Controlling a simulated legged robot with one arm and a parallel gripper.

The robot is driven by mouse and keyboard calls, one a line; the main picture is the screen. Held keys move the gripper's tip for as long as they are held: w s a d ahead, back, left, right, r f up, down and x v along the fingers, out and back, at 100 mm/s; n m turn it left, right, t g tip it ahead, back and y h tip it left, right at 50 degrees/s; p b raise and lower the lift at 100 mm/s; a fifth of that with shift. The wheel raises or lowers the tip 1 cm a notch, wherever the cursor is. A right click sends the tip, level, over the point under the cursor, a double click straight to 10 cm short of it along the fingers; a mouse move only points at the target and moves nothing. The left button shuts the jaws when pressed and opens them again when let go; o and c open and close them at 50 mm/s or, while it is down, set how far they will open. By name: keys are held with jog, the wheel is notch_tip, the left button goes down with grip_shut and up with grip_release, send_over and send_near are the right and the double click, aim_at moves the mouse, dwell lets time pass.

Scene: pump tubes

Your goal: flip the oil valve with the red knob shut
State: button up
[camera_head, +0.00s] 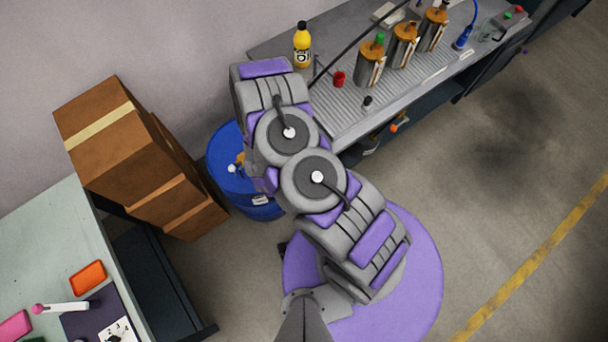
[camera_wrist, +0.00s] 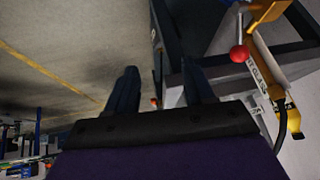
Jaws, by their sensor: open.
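A round red knob (camera_wrist: 239,53) shows at the upper right of the wrist view, on a short pale lever. Beside it is a yellow-brass fitting (camera_wrist: 268,62) with a white lettered label. My gripper (camera_wrist: 160,82) is open, with its two dark fingers apart and nothing held between them. The red knob is to the right of the right finger, apart from it. A smaller red spot (camera_wrist: 154,101) shows between the fingers, farther off; I cannot tell what it is.
A blue drum (camera_head: 227,180) stands beside my arm, with stacked cardboard boxes (camera_head: 116,140) to its left. Floor at the right is clear.

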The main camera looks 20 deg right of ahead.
jog(key=shift+s+r, duration=0.1)
jog(key=shift+s, duration=0.45)
